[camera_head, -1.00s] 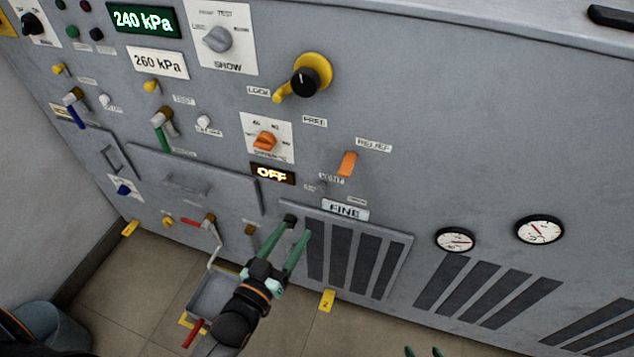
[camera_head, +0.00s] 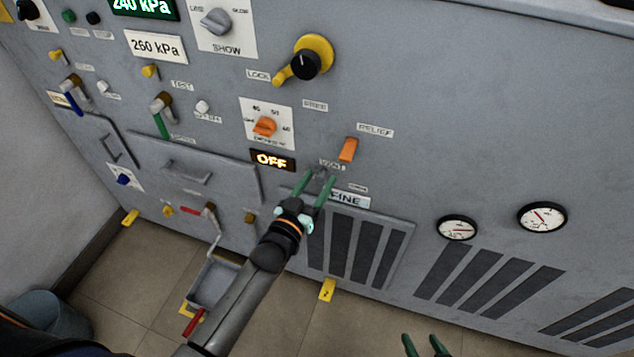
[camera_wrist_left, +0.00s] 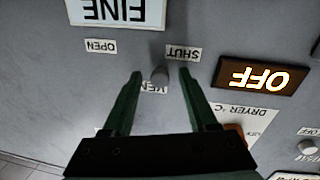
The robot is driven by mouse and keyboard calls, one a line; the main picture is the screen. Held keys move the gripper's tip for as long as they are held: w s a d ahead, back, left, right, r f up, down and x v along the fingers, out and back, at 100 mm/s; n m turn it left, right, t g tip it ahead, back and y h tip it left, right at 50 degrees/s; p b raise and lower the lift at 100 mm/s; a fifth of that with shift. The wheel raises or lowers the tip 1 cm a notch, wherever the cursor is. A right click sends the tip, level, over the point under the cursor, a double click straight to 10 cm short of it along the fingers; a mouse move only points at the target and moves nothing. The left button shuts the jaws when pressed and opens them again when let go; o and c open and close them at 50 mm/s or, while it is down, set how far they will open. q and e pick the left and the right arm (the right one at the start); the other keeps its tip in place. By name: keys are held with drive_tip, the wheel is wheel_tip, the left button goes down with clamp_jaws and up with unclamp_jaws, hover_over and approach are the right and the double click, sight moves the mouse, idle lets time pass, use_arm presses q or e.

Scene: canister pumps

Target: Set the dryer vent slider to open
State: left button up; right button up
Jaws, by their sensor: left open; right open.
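The dryer vent slider is a small grey knob (camera_wrist_left: 159,77) on the panel, in the left wrist view. That view is upside down. The knob sits beside the SHUT label (camera_wrist_left: 182,54); the OPEN label (camera_wrist_left: 101,46) is farther off to the left. A partly covered VENT label (camera_wrist_left: 154,88) is beside the knob. My left gripper (camera_head: 318,180) is open, with its green fingers on either side of the knob; it also shows in the left wrist view (camera_wrist_left: 161,74). I cannot tell whether they touch it. My right gripper (camera_head: 424,345) is open and empty at the bottom edge.
The lit OFF display (camera_head: 273,160) and orange dryer dial (camera_head: 265,126) are close by. An orange RELIEF lever (camera_head: 348,150) stands out to the right of the slider. The FINE plate (camera_head: 349,200) is below it, above a slatted grille (camera_head: 370,250).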

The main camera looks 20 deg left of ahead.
use_arm(q)
clamp_jaws()
idle(0.4)
idle(1.0)
